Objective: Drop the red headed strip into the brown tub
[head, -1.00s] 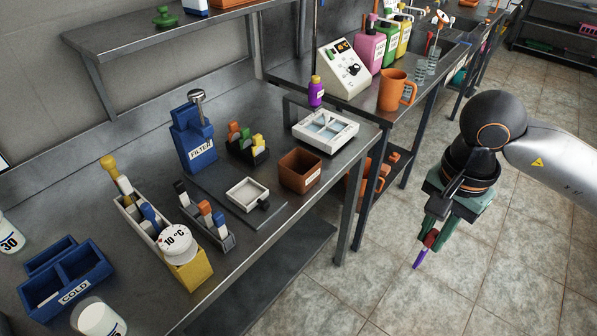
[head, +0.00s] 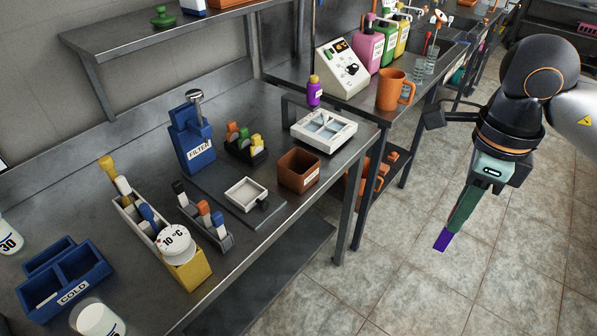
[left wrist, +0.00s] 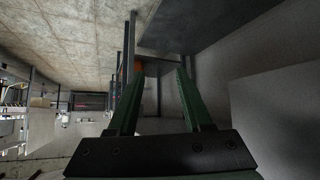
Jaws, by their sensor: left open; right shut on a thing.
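My right gripper (head: 455,222) is at the right of the head view, over the floor and away from the bench. It is shut on a strip (head: 443,240), whose purple end points down below the fingers. The strip's red head is hidden now by the fingers. The brown tub (head: 298,180) stands open-topped near the bench's front right edge, well to the left of the gripper. My left gripper (left wrist: 158,76) shows only in the left wrist view, with its two green fingers apart and nothing between them.
A white divided tray (head: 324,139) stands behind the tub, and a small white dish (head: 246,193) is to its left. A black rack with coloured pieces (head: 246,151) is behind left. An orange mug (head: 391,92) stands on the farther bench. Open floor lies between gripper and bench.

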